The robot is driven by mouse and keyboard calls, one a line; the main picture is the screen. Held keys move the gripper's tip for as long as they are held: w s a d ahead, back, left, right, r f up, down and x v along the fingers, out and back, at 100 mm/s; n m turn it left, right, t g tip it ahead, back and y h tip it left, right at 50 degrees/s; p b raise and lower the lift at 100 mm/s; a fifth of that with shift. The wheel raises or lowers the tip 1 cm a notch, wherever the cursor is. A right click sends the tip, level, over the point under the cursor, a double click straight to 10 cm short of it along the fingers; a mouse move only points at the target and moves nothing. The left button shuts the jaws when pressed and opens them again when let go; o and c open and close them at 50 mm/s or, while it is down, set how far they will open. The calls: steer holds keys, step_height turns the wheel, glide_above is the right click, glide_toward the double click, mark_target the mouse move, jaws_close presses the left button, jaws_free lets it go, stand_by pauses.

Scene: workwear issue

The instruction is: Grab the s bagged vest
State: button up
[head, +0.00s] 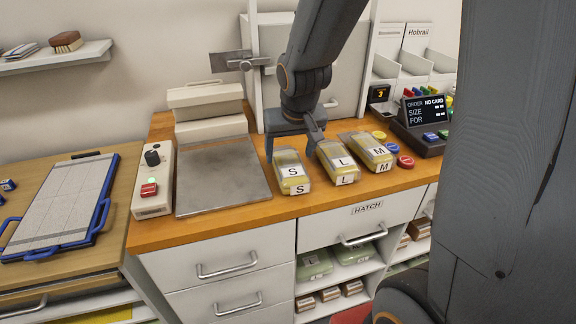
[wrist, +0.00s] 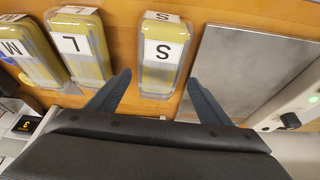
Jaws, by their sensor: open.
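The S bagged vest (head: 291,171) is a yellow folded vest in a clear bag with white S labels. It lies on the wooden counter, between the grey plate and the L bagged vest (head: 338,162). My gripper (head: 292,146) is over the S bag's back end in the head view. In the wrist view my gripper (wrist: 158,85) is open, with one finger on each side of the S bag (wrist: 162,55). The fingers are not closed on it; whether they touch it I cannot tell. The M bagged vest (head: 373,152) lies to the right of the L one.
The grey metal plate (head: 222,176) is just left of the S bag. A control box (head: 153,182) with a red button stands further left. Coloured discs (head: 405,162) and an order display (head: 423,109) are at the right. The HATCH drawer (head: 367,217) is below the counter edge.

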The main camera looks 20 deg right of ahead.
mark_target(289, 162)
steer(key=shift+p+x, duration=0.3)
steer(key=shift+x, duration=2.55)
steer(key=shift+d, duration=0.1)
steer(key=c, duration=0.9)
